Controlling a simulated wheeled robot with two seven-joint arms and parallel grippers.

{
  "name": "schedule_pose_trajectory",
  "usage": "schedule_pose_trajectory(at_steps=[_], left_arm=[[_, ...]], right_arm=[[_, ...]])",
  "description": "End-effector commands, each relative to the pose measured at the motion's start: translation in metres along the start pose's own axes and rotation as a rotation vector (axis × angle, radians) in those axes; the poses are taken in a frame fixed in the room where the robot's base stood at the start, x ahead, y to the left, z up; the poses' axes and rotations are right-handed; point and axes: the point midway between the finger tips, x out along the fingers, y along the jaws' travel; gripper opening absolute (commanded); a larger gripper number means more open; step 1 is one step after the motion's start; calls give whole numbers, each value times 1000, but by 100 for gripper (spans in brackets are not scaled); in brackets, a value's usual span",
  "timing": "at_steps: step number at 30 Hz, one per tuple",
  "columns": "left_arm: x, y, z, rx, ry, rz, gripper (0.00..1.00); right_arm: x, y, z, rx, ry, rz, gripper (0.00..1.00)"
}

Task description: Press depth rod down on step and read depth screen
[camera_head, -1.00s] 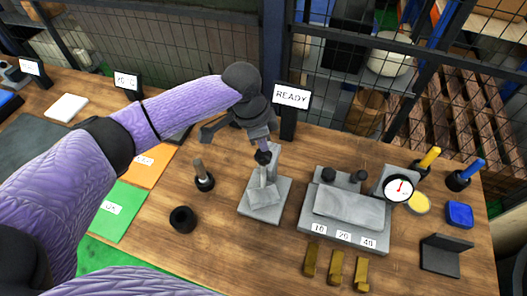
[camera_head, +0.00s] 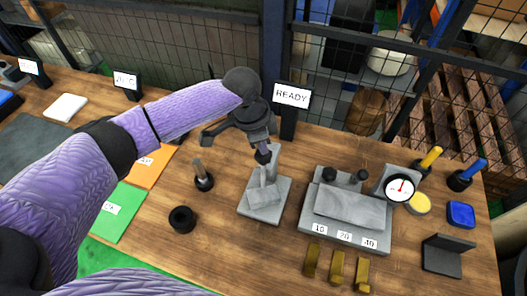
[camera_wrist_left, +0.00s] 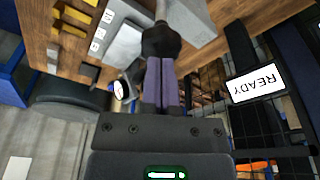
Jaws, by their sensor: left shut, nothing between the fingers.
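The grey depth stand (camera_head: 276,210) stands on the table, with a stepped grey block on its base. A black knob (camera_head: 262,157) tops its upright part, and it also shows in the wrist view (camera_wrist_left: 160,41). In the wrist view the shut fingers (camera_wrist_left: 162,62) end at the knob. The screen (camera_head: 291,96) behind the stand reads READY. My right gripper is not in view.
A grey fixture (camera_head: 345,240) marked 10, 20 and 40 stands right of the stand, with brass blocks (camera_head: 337,267) in front. A round dial (camera_head: 398,188) is behind it. A black ring (camera_head: 182,219) and a small black-based post (camera_head: 203,181) stand to the left.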

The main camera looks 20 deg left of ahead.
Motion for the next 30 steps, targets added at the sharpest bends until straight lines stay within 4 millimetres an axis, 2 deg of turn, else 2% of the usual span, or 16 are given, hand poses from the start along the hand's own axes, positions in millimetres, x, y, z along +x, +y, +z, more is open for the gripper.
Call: schedule_pose_trajectory(at_steps=[30], left_arm=[[26, 0, 5, 0, -1, 0, 0]], right_arm=[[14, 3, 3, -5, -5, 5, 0]])
